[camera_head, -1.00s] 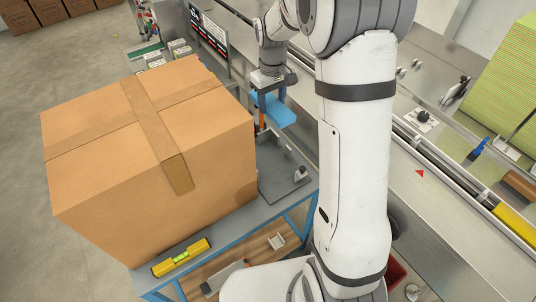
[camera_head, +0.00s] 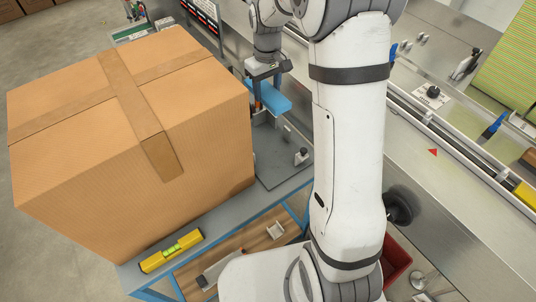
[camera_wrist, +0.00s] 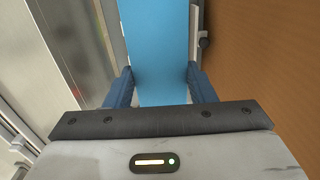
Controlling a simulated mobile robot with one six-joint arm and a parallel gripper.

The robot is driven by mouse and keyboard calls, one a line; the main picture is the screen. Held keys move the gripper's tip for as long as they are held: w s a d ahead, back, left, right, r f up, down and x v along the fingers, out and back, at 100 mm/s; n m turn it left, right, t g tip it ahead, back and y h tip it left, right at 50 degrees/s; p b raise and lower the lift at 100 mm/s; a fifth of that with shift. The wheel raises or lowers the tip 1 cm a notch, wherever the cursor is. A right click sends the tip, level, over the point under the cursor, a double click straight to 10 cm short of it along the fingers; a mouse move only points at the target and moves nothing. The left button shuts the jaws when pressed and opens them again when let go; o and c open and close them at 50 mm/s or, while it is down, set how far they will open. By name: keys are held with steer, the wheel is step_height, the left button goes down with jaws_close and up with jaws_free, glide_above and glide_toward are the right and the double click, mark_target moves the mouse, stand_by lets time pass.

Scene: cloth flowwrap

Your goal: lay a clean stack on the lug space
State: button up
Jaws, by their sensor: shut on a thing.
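My gripper (camera_wrist: 158,88) is shut on a flat light-blue cloth stack (camera_wrist: 158,40), with one blue finger pressed to each side of it. In the head view the blue stack (camera_head: 268,96) hangs below my wrist, between the big carton and the steel machine. It seems to be above the grey bench plate, but I cannot tell how high. The lug space on the conveyor (camera_head: 445,143) cannot be made out clearly; a red triangle marker (camera_head: 433,153) lies on the steel deck beside the conveyor channel.
A large brown carton (camera_head: 75,150) stands on the bench just left of my gripper. A yellow level (camera_head: 171,251) lies at the bench's front edge. Blue-handled tools (camera_head: 494,127) and a dark knob (camera_head: 433,91) are beyond the conveyor. A red bin (camera_head: 397,262) is low on the right.

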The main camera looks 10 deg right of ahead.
steer(key=b, duration=1.2)
glide_above(267, 148)
step_height(267, 148, down, 14)
step_height(267, 148, down, 10)
steer(key=shift+f+b, duration=0.1)
steer(key=shift+b, duration=0.25)
steer(key=shift+f, duration=0.2)
steer(key=o, duration=0.9)
steer(key=shift+r, duration=0.1)
steer(key=shift+o, duration=0.2)
